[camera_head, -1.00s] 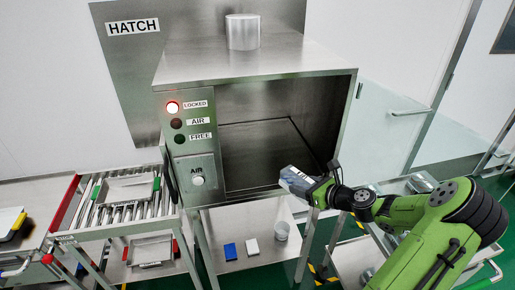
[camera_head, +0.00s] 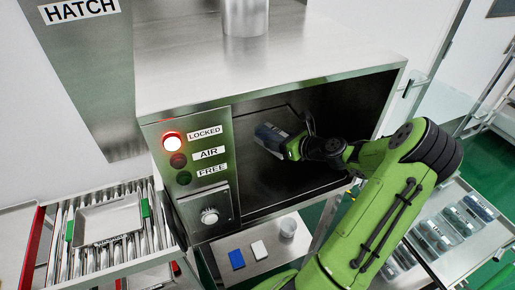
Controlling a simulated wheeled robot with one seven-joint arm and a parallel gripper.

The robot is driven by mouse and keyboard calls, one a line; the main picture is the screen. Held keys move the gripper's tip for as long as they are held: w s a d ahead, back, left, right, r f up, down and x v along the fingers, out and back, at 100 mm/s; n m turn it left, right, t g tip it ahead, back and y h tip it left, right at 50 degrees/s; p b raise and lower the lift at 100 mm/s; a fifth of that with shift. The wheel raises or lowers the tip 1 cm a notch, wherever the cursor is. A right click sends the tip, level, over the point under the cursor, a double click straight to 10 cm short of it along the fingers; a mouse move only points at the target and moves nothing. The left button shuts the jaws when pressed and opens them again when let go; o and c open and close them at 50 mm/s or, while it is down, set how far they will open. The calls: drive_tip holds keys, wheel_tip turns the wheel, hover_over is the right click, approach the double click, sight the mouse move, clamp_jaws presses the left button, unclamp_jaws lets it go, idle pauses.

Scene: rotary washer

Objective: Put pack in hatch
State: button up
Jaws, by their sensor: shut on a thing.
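The hatch (camera_head: 262,190) is a stainless steel box with an open front, and its dark chamber faces me. The pack (camera_head: 271,137) is a small grey-blue, clear-looking packet. My gripper (camera_head: 291,146) is shut on the pack and holds it at the chamber opening, apparently inside the upper part and above the chamber floor. My green arm reaches in from the lower right and covers part of the opening. The fingertips are small and dark, so their exact grip on the pack is hard to see.
The red LOCKED lamp (camera_head: 172,142) is lit on the hatch's left panel. A roller conveyor with a metal tray (camera_head: 108,220) stands at the left. A cart (camera_head: 478,248) with several similar packs is at the right. A blue block (camera_head: 236,260) lies on the shelf below.

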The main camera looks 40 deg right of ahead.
drive_tip(key=f, duration=0.3)
drive_tip(key=f+b, duration=0.1)
drive_tip(key=f, duration=0.2)
drive_tip(key=f+b, duration=0.1)
drive_tip(key=f, duration=0.2)
drive_tip(key=shift+s+f, duration=0.3)
drive_tip(key=shift+s, duration=0.05)
drive_tip(key=o, duration=1.1)
drive_tip(key=shift+s+r, duration=0.2)
drive_tip(key=shift+s, duration=0.05)
drive_tip(key=p+v, duration=0.1)
drive_tip(key=v, duration=1)
drive_tip(key=shift+s+r, duration=0.1)
drive_tip(key=shift+s, duration=0.15)
